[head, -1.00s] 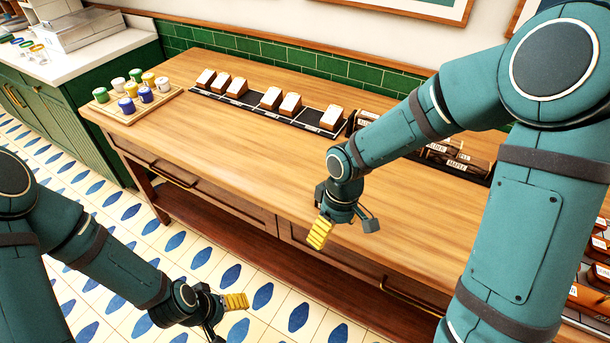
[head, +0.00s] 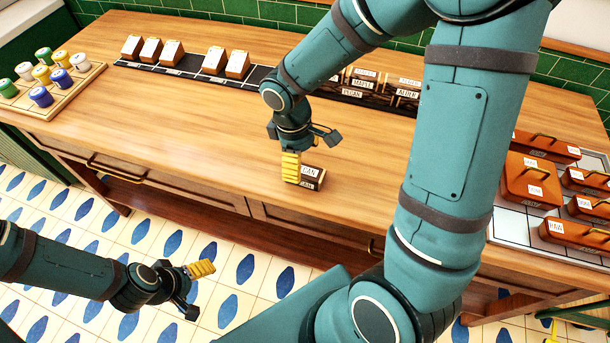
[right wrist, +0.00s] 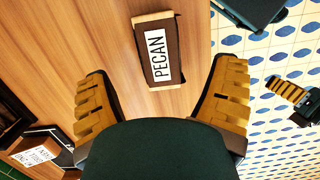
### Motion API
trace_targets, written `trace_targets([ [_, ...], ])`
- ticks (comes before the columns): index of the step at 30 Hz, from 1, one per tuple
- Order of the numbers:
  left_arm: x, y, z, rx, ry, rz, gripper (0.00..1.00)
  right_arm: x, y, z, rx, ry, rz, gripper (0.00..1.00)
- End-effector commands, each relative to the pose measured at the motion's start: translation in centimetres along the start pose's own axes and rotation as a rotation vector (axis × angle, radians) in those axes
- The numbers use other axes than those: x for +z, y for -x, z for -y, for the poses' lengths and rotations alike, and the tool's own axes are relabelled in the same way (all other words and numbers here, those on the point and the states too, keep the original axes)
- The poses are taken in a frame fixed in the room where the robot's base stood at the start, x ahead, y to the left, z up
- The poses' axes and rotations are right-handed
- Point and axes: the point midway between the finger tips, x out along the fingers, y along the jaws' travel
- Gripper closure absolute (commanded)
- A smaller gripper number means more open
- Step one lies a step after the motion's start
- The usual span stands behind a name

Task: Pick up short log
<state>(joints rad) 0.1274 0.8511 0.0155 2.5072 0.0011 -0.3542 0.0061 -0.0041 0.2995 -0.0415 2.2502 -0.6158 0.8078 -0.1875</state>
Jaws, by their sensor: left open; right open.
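A short brown log (head: 313,178) with pale ends and a white label lies on the wooden counter near its front edge. In the right wrist view the log (right wrist: 152,50) reads PECAN and lies between and just beyond my open fingers. My right gripper (head: 308,155) is open and empty above the log, and one yellow finger partly hides the log in the head view. I cannot tell whether it touches. My left gripper (head: 194,288) is open and empty over the tiled floor, in front of the counter.
More labelled logs stand in a dark rack (head: 350,97) at the back, partly behind my right arm. A dark strip (head: 190,73) holds several tilted blocks. A wooden tray (head: 60,107) with coloured jars is at left; brown lidded boxes (head: 531,182) are at right.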

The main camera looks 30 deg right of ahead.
Motion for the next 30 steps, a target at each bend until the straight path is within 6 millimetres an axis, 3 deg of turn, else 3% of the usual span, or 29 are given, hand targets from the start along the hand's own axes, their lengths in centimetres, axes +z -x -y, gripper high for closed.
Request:
trace_targets([
  [5,0.1,-0.3,0.1,0.0,-0.001,0.003,0.22,0.1,-1.1,0.0,-0.001,0.0,0.001,0.15],
  [16,0.5,-1.6,0.6,0.001,-0.004,0.011,0.22,0.2,-5.7,0.0,-0.001,0.001,0.001,0.15],
  [30,0.6,-1.6,0.6,0.001,-0.004,0.011,0.22,0.2,-6.0,-0.1,0.0,0.0,-0.001,0.15],
])
